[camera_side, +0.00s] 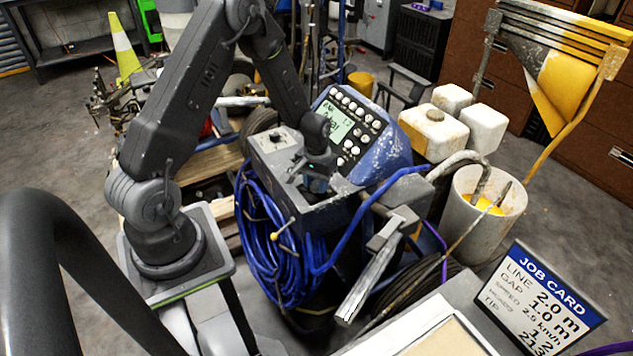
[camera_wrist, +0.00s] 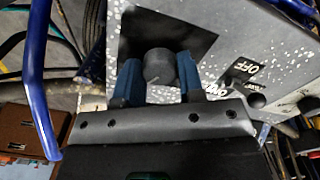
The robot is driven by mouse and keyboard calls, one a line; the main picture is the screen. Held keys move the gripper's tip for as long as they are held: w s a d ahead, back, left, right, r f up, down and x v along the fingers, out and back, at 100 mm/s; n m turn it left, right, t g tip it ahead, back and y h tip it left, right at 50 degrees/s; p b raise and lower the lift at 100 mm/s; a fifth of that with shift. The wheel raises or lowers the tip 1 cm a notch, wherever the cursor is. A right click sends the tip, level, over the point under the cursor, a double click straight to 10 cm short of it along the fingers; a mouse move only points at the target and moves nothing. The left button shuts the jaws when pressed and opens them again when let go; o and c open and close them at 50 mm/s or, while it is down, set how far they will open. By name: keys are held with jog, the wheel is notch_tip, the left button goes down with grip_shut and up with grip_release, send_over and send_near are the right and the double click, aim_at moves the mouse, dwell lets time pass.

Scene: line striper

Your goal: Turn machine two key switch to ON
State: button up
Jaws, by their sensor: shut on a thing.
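A round black switch knob (camera_wrist: 158,67) stands on a dark square plate on a speckled grey panel in the wrist view. My gripper (camera_wrist: 159,78) has its two blue fingers on either side of this knob and is shut on it.
A grey box with another dark knob (camera_side: 277,136) stands left of my gripper, beside a keypad and lit display (camera_side: 338,127). Blue hose (camera_side: 262,235) hangs below. A white bucket (camera_side: 480,225) and job card (camera_side: 540,300) are at right.

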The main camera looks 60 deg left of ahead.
aim_at(317, 184)
jog(key=o, duration=0.9)
jog(key=shift+r, duration=0.1)
notch_tip(317, 184, up, 14)
jog(key=shift+f, duration=0.15)
jog(key=s+d+r+m+t, duration=0.2)
jog(key=s+d+r, duration=0.3)
jog(key=s+d+r+m+t, duration=0.1)
jog(key=s+d+r+m, duration=0.1)
jog(key=s+d+r, duration=0.4)
jog(key=s+d+r+m+t, duration=0.1)
jog(key=s+d+r+t, duration=0.1)
jog(key=s+d+r, duration=0.3)
jog(key=shift+s+d+r+m+t, duration=0.2)
jog(key=shift+s+r+m+t, duration=0.15)
jog(key=shift+s+r, duration=0.25)
